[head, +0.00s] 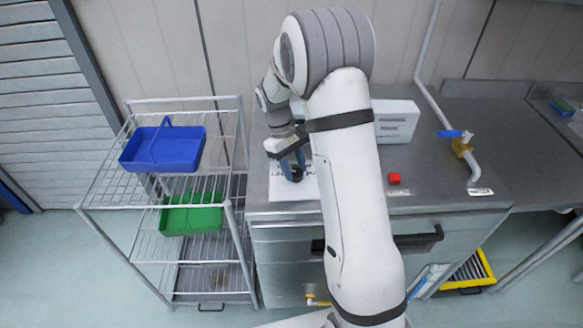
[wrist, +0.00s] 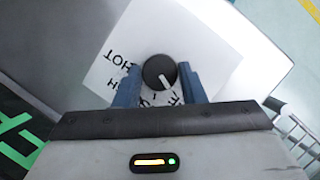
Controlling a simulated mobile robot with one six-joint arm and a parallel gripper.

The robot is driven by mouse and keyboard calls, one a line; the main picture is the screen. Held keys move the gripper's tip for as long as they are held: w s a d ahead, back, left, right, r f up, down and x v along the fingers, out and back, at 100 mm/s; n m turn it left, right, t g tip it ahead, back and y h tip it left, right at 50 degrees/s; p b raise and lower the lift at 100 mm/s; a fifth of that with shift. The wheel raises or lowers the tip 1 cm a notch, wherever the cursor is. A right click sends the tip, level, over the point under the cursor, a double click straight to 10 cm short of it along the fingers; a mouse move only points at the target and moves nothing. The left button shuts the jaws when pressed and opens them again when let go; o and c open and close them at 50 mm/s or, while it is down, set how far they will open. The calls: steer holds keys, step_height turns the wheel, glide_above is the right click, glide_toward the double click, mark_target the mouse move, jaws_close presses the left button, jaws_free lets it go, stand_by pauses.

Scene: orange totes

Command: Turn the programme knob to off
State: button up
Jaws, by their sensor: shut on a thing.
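The programme knob (wrist: 158,71) is a round black knob with a white pointer line, in the wrist view. It sits on a white label plate (wrist: 112,50) with black lettering, where "HOT" can be read and other words are partly covered. The pointer slants toward the lower right of that view. My gripper (wrist: 160,84) is shut on the knob, with a blue finger on each side of it. In the head view my gripper (head: 292,168) is over the white plate on the steel top, and my arm hides part of the plate.
A white box (head: 396,121) stands behind. A wire rack (head: 100,185) at left holds a blue tray (head: 165,150) and a green tray (head: 205,217).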

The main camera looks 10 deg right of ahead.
steer(key=shift+f+n, duration=0.15)
steer(key=shift+n, duration=0.45)
steer(key=o, duration=1)
steer(key=b+v, duration=0.1)
steer(key=v, duration=0.7)
steer(key=shift+s, duration=0.1)
